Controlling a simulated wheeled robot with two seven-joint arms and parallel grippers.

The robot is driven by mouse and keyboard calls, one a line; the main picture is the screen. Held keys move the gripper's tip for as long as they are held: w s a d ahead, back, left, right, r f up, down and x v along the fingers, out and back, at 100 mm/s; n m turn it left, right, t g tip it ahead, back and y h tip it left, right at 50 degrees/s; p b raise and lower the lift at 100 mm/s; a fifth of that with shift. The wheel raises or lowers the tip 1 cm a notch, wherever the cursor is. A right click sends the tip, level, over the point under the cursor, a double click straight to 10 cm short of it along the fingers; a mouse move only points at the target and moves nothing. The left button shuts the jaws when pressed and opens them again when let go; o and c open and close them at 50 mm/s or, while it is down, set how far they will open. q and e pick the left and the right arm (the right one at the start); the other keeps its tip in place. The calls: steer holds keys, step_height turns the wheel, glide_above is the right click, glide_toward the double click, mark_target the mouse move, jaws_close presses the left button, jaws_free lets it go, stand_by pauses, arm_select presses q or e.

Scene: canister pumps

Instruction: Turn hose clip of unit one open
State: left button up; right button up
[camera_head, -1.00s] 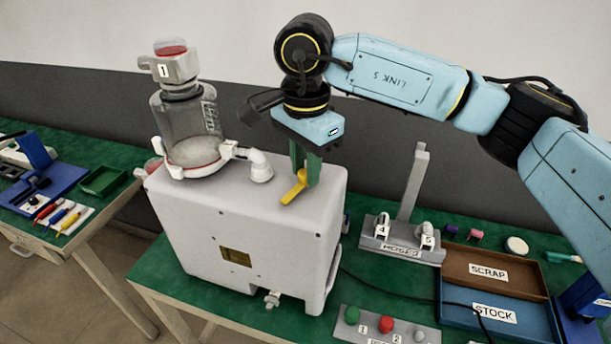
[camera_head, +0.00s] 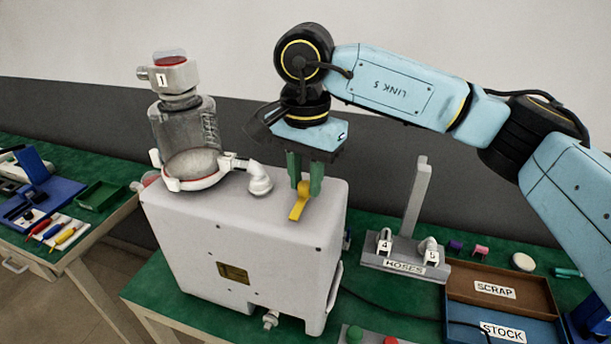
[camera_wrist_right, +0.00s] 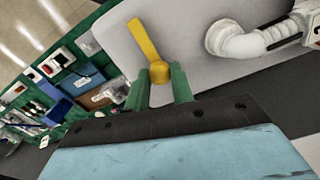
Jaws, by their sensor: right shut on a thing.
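Unit one is a white housing (camera_head: 245,235) with a clear canister (camera_head: 186,130) and a head labelled 1 (camera_head: 172,75) on top. A yellow lever, taken as the hose clip (camera_head: 298,208), lies on the housing's top near its right end. It also shows in the right wrist view (camera_wrist_right: 146,42), its free end pointing away from the gripper. My right gripper (camera_head: 305,180) points down with its green fingers shut on the lever's pivot end. The fingers also show in the wrist view (camera_wrist_right: 160,82). My left gripper is not in view.
A white elbow (camera_head: 260,180) stands on the housing just left of the lever. A hoses rack (camera_head: 404,264) with a tall post stands to the right, beside the scrap tray (camera_head: 530,297). A second table with tools stands at the left.

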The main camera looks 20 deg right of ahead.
mark_target(306, 184)
steer(key=o, duration=1)
step_height(306, 184, up, 14)
steer(key=shift+f+p, duration=0.25)
steer(key=shift+p, duration=0.05)
